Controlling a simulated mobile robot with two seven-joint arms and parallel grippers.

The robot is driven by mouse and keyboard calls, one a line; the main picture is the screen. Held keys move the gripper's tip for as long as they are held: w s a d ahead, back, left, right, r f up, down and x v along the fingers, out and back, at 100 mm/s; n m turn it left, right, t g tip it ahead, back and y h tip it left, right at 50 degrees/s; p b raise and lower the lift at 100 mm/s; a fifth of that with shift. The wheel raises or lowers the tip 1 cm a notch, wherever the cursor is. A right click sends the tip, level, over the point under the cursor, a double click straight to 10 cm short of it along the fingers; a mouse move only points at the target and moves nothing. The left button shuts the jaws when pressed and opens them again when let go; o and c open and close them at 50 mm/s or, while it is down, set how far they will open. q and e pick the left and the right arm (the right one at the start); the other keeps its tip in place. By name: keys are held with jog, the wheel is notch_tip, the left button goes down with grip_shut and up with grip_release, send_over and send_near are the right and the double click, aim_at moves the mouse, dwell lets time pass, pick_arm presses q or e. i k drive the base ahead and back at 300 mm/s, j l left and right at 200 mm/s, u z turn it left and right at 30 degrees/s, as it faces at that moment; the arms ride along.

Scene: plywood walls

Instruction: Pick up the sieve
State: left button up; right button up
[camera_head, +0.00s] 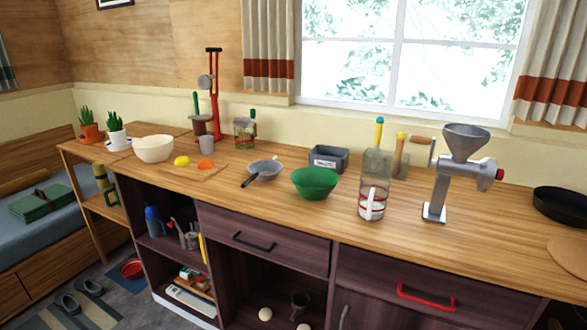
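The sieve (264,167) lies on the wooden worktop, left of the picture's middle. It looks like a shallow grey bowl with a dark handle pointing toward the front left. Neither of my grippers is in view, and nothing is seen touching the sieve.
The green bowl (315,182) stands right of the sieve, with a grey tin (328,158) behind it. A glass jar (374,185) and a metal grinder (451,170) stand farther right. The worktop in front of the sieve is clear.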

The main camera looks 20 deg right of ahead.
aim_at(264, 170)
jog(key=i+j+z, duration=0.25)
jog(key=z, duration=0.15)
jog(key=i+j+z, duration=0.2)
jog(key=j+z, duration=0.2)
